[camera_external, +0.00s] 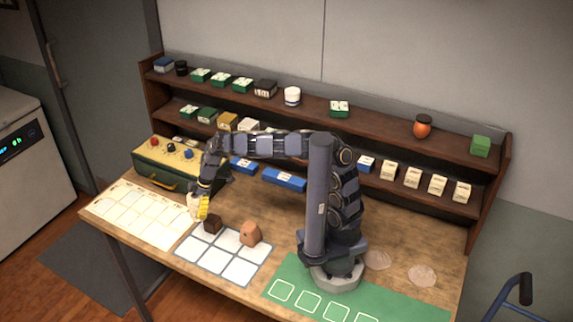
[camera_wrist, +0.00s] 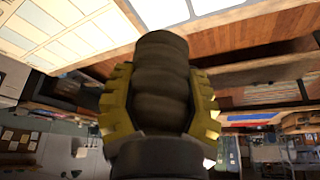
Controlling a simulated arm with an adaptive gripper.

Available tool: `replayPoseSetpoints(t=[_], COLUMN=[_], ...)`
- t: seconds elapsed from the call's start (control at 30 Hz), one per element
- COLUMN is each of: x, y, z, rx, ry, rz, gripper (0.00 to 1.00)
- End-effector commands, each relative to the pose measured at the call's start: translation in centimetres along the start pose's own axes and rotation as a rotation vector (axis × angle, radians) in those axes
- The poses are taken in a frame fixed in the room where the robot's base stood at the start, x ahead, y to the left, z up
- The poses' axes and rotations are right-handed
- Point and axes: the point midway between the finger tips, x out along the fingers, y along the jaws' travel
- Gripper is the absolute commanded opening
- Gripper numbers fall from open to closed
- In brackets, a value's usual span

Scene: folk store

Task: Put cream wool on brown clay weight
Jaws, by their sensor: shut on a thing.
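My gripper (camera_external: 202,206) is low over the left part of the table, its yellow fingers shut on the cream wool (camera_external: 193,203). In the wrist view the wool (camera_wrist: 162,80) is a ribbed roll, dark in the shade, between the yellow fingers. A dark brown block (camera_external: 213,224) stands on the white-squared mat, just right of and in front of the gripper, apart from the wool. A lighter orange-brown block (camera_external: 250,234) with a sloped top stands farther right on the same mat. Either block could be the clay weight; the dark one is the browner.
The white-squared mat (camera_external: 233,268) has free squares at the front. A cream grid sheet (camera_external: 145,216) lies to its left and a green mat (camera_external: 385,305) to the right. A green box (camera_external: 153,170) with knobs stands behind. Shelves (camera_external: 380,125) with small boxes line the back.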

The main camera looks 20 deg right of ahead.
Motion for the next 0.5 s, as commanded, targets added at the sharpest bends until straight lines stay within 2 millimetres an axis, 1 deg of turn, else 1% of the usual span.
replayPoseSetpoints(t=[0.1, 0.27, 0.37, 0.5], x=[-0.3, -0.8, -1.7, -3.5], y=[-0.3, -0.1, 0.1, 0.4], z=[0.2, 0.4, 0.9, 2.2], rx=[0.002, 0.001, -0.008, -0.033], ry=[0.001, 0.005, 0.007, 0.011], rz=[0.0, -0.002, -0.007, -0.023], gripper=[0.21, 0.21, 0.21, 0.21])
